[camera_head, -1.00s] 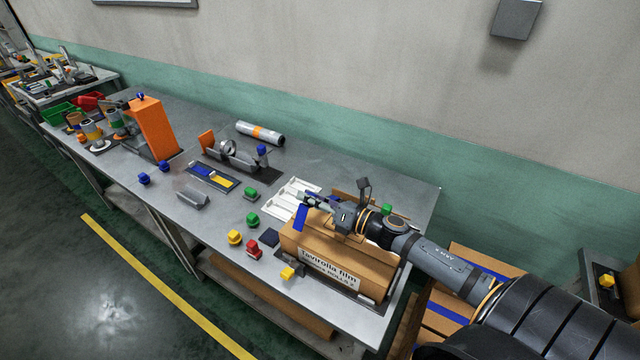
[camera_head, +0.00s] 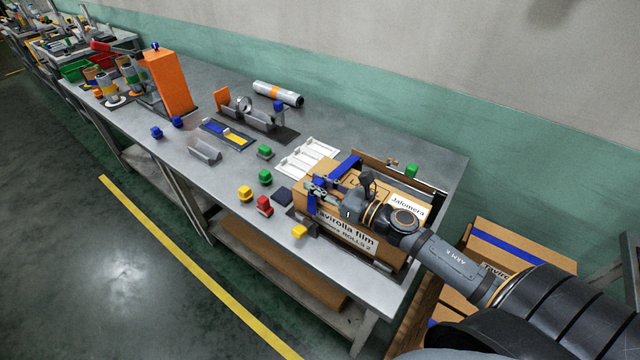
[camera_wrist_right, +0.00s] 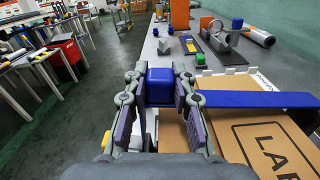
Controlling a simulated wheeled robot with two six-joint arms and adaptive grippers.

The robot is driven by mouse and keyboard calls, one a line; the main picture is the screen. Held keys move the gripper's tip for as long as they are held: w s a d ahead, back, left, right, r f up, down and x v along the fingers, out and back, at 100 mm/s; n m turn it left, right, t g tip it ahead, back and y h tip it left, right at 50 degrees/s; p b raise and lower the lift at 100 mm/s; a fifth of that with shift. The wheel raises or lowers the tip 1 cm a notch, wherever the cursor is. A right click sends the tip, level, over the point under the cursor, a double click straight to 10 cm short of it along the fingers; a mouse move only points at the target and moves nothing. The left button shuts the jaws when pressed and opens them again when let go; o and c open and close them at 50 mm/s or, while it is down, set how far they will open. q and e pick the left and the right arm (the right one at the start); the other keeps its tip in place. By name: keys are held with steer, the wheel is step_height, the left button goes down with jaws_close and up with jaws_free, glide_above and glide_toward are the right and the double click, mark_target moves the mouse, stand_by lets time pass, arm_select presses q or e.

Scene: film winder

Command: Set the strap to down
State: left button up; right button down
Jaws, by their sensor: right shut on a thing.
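A cardboard box (camera_head: 388,251) with "Tavirolla film" lettering stands at the near right end of the table. A blue strap (camera_head: 345,167) shows at the box's top, beyond my right gripper. In the right wrist view the strap (camera_wrist_right: 255,99) runs as a flat blue band from the right over the box top to my gripper. My right gripper (camera_head: 314,189) is above the box's left front part. It is shut on the strap's blue, block-like end (camera_wrist_right: 160,84), between the two fingers. The fingers hide part of that end. My left gripper is not in view.
A white ribbed tray (camera_head: 306,157) lies just left of the box. Green, yellow and red knobs (camera_head: 264,206) stand near the front edge. A cradle stand (camera_head: 255,118), a silver roll (camera_head: 278,92) and an orange block (camera_head: 167,82) are farther left. The table middle has bare room.

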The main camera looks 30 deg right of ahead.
steer(key=c, duration=1.5)
jaws_free()
steer(key=o, duration=0.4)
steer(key=shift+w+a, duration=0.1)
steer(key=shift+w, duration=0.05)
